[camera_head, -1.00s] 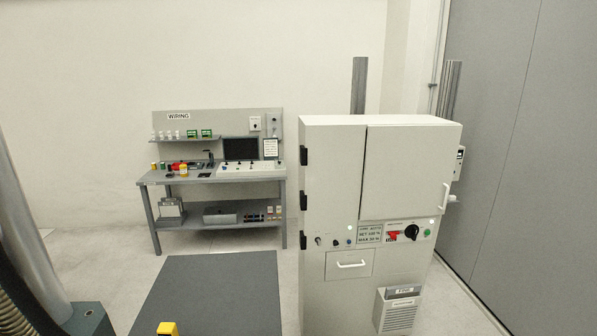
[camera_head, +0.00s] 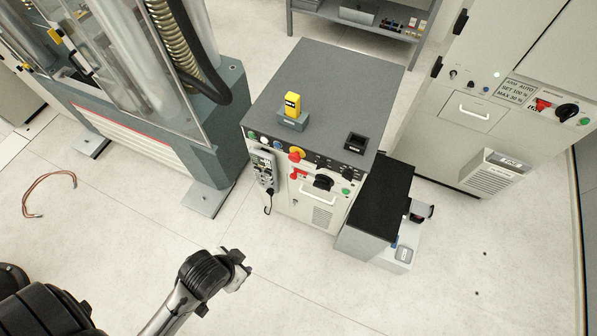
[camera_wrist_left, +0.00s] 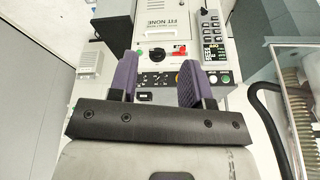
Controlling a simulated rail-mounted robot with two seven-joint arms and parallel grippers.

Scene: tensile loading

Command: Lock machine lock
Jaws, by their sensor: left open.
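On the front of the grey-topped console (camera_head: 335,75) a red lock-like part (camera_head: 298,174) sits beside a black rotary knob (camera_head: 323,182). In the left wrist view the red part (camera_wrist_left: 180,48) and the knob (camera_wrist_left: 157,54) appear upside down beyond the fingers. My left gripper (camera_head: 238,272) is in front of the console, apart from it, and small in the head view. In the left wrist view its purple fingers (camera_wrist_left: 158,82) are open and empty. A similar red part (camera_head: 542,105) and black knob (camera_head: 567,111) sit on the tall right cabinet. My right gripper is not in view.
A handheld pendant (camera_head: 265,170) hangs on the console's left front. A yellow block (camera_head: 292,104) stands on top. A black-topped unit (camera_head: 382,195) adjoins the console at right. A clear-guarded machine (camera_head: 140,75) stands at left. A copper-coloured cable (camera_head: 45,190) lies on otherwise clear floor.

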